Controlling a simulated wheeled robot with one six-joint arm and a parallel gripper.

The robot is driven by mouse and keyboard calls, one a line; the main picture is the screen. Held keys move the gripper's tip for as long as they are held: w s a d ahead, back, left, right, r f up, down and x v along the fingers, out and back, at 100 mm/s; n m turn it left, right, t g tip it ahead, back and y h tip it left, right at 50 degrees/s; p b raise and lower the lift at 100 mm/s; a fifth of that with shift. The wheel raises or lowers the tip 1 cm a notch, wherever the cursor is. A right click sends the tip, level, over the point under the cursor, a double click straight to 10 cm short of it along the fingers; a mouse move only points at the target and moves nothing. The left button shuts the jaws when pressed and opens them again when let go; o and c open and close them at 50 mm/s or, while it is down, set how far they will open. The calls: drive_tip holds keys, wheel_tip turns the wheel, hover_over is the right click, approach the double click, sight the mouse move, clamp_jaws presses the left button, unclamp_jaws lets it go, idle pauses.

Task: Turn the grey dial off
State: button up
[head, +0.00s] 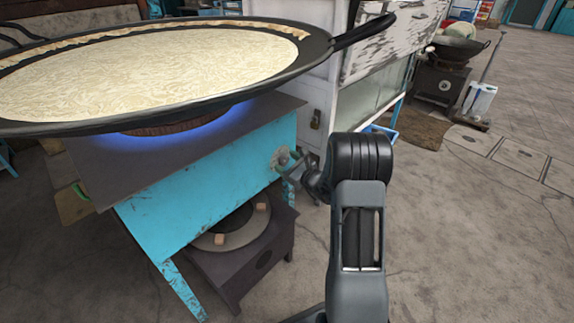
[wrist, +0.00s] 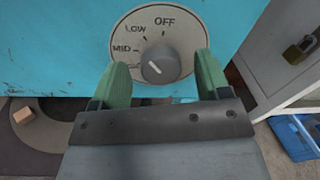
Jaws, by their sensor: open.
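The grey dial (wrist: 161,64) sits on a round light plate on the front of the blue stove (head: 225,165). The plate reads OFF at the top, then LOW and MID down the left; a lower label is partly hidden. A short white mark is on the knob, but I cannot tell exactly which label it points at. My gripper (wrist: 163,70) is open, with one green finger on each side of the knob; contact is unclear. In the head view my gripper (head: 288,168) is at the dial plate. A blue flame (head: 190,125) glows under the pan.
A wide black pan (head: 170,118) with a pale milky layer (head: 150,75) sits above the stove, its handle reaching right. A white cabinet (head: 318,110) stands close to the stove's right, with a padlock (wrist: 300,48). A stove with a wok (head: 455,50) is farther back.

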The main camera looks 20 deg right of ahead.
drive_tip(key=shift+w+a, duration=0.1)
drive_tip(key=shift+w, duration=0.1)
drive_tip(key=shift+c, duration=0.4)
drive_tip(key=c, duration=0.9)
drive_tip(key=shift+o, duration=0.2)
drive_tip(key=shift+r, duration=0.1)
drive_tip(key=shift+m+p, duration=0.3)
drive_tip(key=m+p, duration=0.3)
drive_tip(key=shift+r, duration=0.15)
drive_tip(key=shift+m+g+p, duration=0.4)
drive_tip(key=shift+m+p, duration=1.05)
drive_tip(key=shift+m, duration=0.55)
